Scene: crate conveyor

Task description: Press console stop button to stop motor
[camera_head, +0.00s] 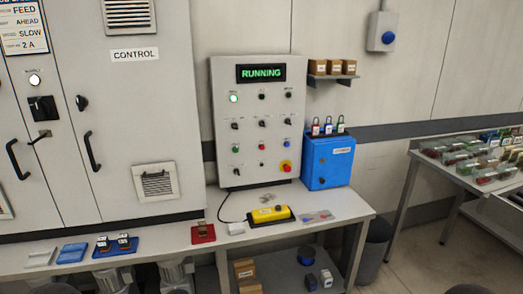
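A light grey console (222,80) stands upright on the bench. Its display (261,73) reads RUNNING in green letters. Several knobs and buttons sit in rows below. The labels are too small to read, so I cannot tell which is marked stop. Neither of my grippers is in view.
A yellow pendant box (268,225) lies on the bench (345,205) in front of the console. A blue lockbox (327,163) with padlocks stands right of it. Grey CONTROL cabinets (150,100) fill the left. A table of bins (440,178) is at far right.

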